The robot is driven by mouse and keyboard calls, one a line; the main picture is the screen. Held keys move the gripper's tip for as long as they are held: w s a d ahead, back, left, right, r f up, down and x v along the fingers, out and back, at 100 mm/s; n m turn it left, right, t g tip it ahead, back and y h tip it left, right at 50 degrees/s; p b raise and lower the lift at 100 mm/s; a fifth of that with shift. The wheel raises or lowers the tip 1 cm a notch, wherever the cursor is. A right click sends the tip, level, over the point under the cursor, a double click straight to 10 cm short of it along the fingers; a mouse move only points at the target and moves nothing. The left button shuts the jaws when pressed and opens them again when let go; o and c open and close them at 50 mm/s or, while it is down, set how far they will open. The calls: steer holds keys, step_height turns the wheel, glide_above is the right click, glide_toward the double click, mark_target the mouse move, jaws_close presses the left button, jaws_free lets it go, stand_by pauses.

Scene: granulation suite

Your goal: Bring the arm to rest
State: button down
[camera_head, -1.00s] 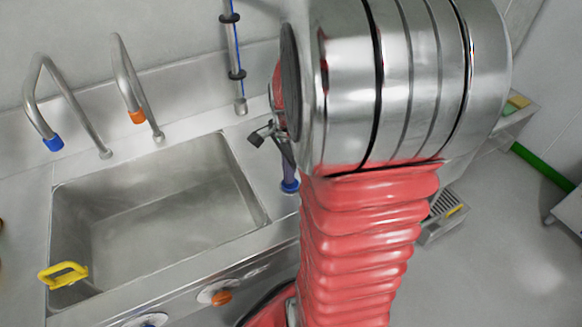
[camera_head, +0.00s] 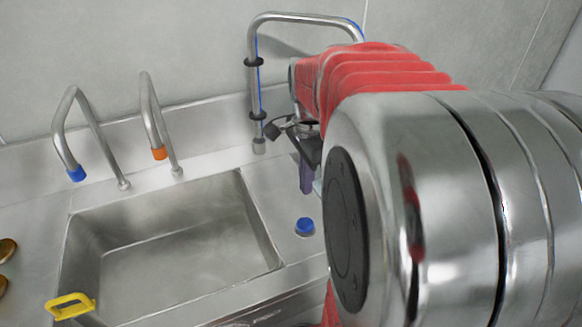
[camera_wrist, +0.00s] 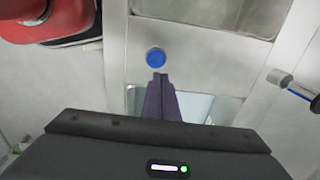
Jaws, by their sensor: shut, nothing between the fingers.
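My arm, with a red ribbed sleeve and a shiny metal joint, fills the right of the head view. My gripper (camera_head: 306,188) shows partly beside the joint, with its dark purple fingers pointing down over the counter right of the sink. In the wrist view, the fingers of my gripper (camera_wrist: 160,78) are together and hold nothing. A round blue knob (camera_wrist: 155,57) shows just past the fingertips. In the head view, the blue knob (camera_head: 305,227) is on the counter below the gripper, apart from it.
A steel sink (camera_head: 180,262) lies left of my arm, with a yellow handle (camera_head: 70,306) at its front left. Blue-tipped (camera_head: 76,173) and orange-tipped (camera_head: 159,153) taps rise behind it. A tall bent pipe (camera_head: 252,75) stands close behind the gripper.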

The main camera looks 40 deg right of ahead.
steer(key=shift+r, duration=0.7)
steer(key=s+a+n+t, duration=0.2)
steer(key=a+n, duration=0.8)
steer(key=a, duration=0.1)
steer(key=s+a+r+n+t, duration=0.1)
steer(key=s+a+n+t, duration=0.1)
steer(key=a+n, duration=0.9)
steer(key=shift+s+a+r+t, duration=0.15)
steer(key=shift+s+t, duration=0.2)
steer(key=shift+t, duration=0.25)
